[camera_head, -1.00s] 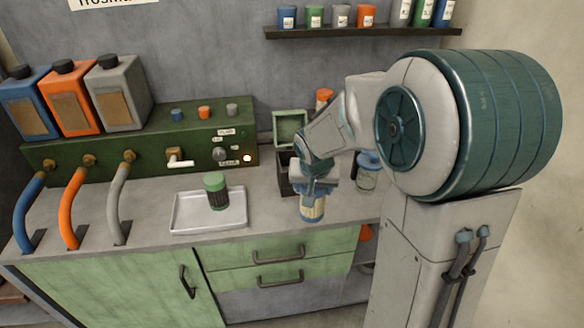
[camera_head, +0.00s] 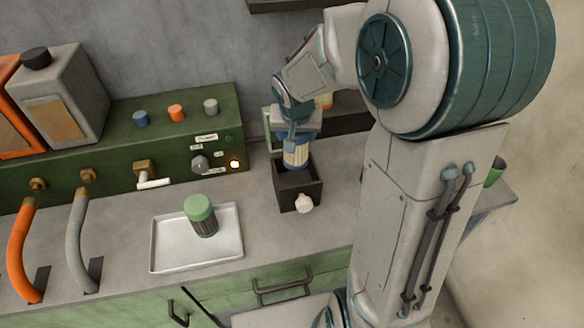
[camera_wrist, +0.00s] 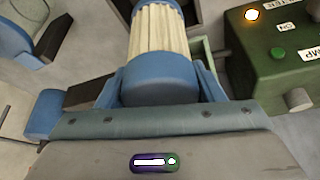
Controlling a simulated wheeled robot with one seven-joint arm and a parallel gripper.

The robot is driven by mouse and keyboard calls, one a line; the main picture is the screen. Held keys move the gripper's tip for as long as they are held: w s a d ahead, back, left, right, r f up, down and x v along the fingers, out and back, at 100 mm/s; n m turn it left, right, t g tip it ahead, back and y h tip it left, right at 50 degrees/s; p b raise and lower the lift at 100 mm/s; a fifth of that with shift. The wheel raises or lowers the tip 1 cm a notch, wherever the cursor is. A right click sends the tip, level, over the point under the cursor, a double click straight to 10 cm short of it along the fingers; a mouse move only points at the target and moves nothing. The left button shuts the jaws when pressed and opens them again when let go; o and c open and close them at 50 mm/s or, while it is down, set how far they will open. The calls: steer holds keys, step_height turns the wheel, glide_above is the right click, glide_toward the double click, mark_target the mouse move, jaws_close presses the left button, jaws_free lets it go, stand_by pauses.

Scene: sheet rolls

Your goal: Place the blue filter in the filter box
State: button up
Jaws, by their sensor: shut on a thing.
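The blue filter (camera_head: 296,154), with a pale pleated body and blue end, is upright in my gripper (camera_head: 294,138). My gripper is shut on its blue end, and the pleated body also shows in the wrist view (camera_wrist: 160,35). The dark open-topped filter box (camera_head: 299,195), with a pale knob on its front, stands on the counter. The filter's lower end overlaps the back of the box opening in the head view. I cannot tell whether it is inside the rim or just above it.
A metal tray (camera_head: 168,258) with a green-capped filter (camera_head: 201,215) stands left of the box. A green control panel (camera_head: 120,165) with knobs and a lit orange lamp runs along the back. Hoses hang at the left. Counter between tray and box is clear.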

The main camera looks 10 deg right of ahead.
mark_target(296, 161)
step_height(296, 161, down, 10)
steer(key=shift+s+r+b, duration=0.1)
steer(key=shift+r+b, duration=0.1)
steer(key=shift+b, duration=0.5)
steer(key=shift+f, duration=0.2)
steer(key=o, duration=0.9)
steer(key=shift+r, duration=0.1)
